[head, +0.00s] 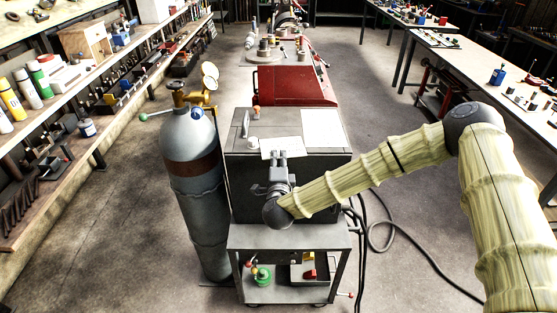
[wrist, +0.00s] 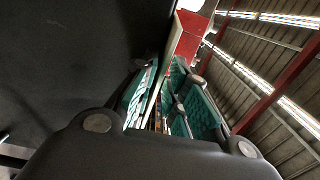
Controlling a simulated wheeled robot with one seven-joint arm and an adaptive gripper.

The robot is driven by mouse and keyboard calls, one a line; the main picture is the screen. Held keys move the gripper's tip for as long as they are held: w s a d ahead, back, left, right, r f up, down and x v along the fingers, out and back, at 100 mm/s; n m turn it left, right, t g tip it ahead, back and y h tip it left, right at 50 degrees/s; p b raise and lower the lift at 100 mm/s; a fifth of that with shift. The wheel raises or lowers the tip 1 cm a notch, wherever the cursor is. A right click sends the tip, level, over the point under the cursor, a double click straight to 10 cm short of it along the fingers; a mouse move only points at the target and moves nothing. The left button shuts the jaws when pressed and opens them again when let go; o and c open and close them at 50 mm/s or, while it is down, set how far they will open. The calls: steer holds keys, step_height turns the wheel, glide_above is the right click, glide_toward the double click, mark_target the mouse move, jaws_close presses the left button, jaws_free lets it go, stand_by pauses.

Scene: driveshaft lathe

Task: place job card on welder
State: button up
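The welder (head: 240,175) is a dark grey box on a wheeled cart in the middle of the head view. My gripper (head: 280,156) is at the front edge of its top. The gripper is shut on the job card (head: 282,147), a white sheet that sticks out forward over the welder's top. In the wrist view the card (wrist: 174,42) shows nearly edge-on as a thin pale strip between the teal finger pads. The welder's dark top fills the left of that view. I cannot tell whether the card touches the top.
Another white sheet (head: 322,125) lies flat on the welder's top at the back right. A small white object (head: 252,143) and an upright plate stand at its left. A gas cylinder (head: 192,150) stands left of the welder. A red machine (head: 290,86) is behind; cables lie right.

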steer(key=shift+r, duration=0.15)
steer(key=s+b, duration=0.5)
steer(key=s, duration=0.7)
